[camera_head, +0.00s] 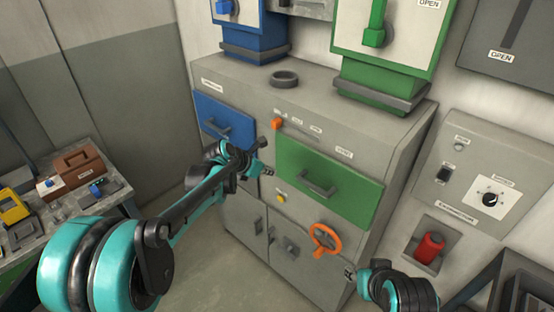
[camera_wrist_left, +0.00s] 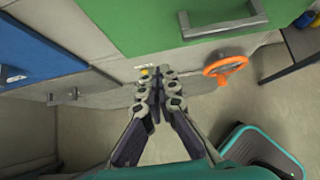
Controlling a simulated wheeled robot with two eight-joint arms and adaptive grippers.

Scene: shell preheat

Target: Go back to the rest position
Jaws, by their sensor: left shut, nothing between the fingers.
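My left gripper (camera_head: 262,158) is in front of the grey cabinet (camera_head: 240,85), between its blue drawer (camera_head: 212,112) and green drawer (camera_head: 345,188). In the left wrist view its fingers (camera_wrist_left: 156,88) are together, with nothing between them. The gripper appears apart from the cabinet front. Part of my right arm (camera_head: 398,288) shows at the bottom right in the head view; its gripper is only partly visible near the cabinet's lower right, and its fingers are not clear.
An orange handwheel (camera_head: 324,240) sticks out low on the cabinet. A wall panel with a knob (camera_head: 490,199) and a red cylinder in a recess (camera_head: 429,248) are at right. A cluttered table (camera_head: 118,186) stands at left. Open floor lies before the cabinet.

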